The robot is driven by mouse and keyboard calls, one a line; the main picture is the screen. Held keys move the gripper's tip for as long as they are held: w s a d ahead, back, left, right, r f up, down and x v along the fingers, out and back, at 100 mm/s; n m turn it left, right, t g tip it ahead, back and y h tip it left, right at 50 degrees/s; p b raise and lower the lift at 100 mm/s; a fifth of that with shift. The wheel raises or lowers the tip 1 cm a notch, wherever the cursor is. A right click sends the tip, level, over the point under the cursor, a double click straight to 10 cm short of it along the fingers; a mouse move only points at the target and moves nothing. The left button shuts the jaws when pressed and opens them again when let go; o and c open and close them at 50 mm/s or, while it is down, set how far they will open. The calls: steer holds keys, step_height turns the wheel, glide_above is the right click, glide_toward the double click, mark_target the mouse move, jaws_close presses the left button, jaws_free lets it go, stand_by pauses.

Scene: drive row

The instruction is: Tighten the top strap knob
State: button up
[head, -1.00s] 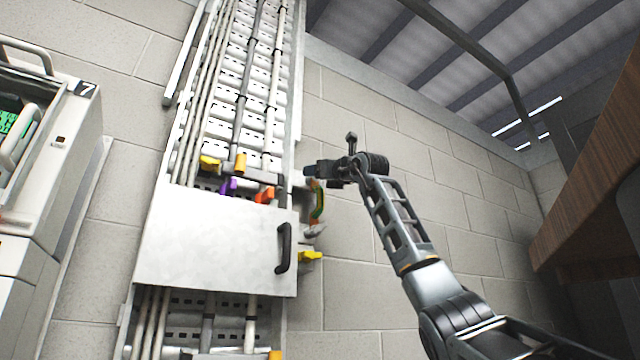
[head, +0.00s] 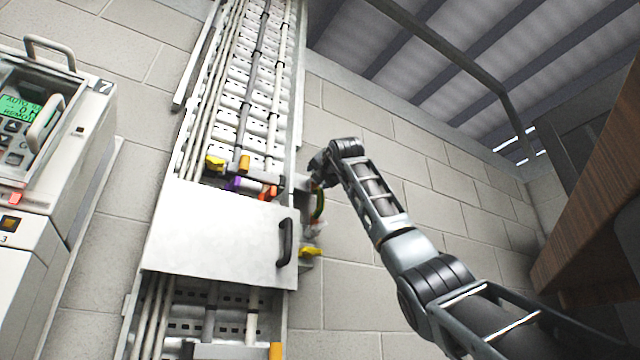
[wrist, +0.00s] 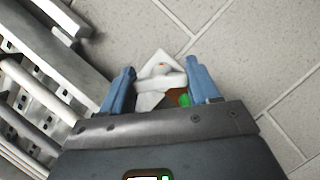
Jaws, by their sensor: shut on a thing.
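My gripper (head: 317,178) is at the right edge of the cable ladder in the head view, level with the upper strap bar (head: 262,180). In the wrist view its two blue fingers (wrist: 163,72) are closed about a pale, lobed piece (wrist: 150,82). A green and brown part shows beside that piece, by the right finger. The top strap knob is not clearly told apart; the gripper and wrist hide most of that spot in the head view. A lower yellow knob (head: 311,252) sticks out on the right, below the gripper.
A white cover panel (head: 215,230) with a black handle (head: 285,242) crosses the ladder (head: 270,110) below the strap bar. Yellow, orange and purple pieces sit along the bar. A control box (head: 75,130) stands at left. The block wall right of the arm is clear; a wooden-looking panel (head: 590,200) hangs farther right.

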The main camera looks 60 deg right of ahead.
steer(key=shift+s+a+r+m, duration=0.1)
steer(key=shift+r+m, duration=0.2)
steer(key=shift+m, duration=0.3)
steer(key=o, duration=1)
steer(key=shift+f, duration=0.15)
steer(key=shift+o, duration=0.2)
steer(key=shift+f, duration=0.1)
steer(key=shift+s+a+f+b, duration=0.1)
steer(key=shift+s+f+b, duration=0.05)
steer(key=shift+b, duration=0.35)
steer(key=b+v, duration=0.3)
steer(key=v, duration=0.4)
steer(key=shift+a, duration=0.15)
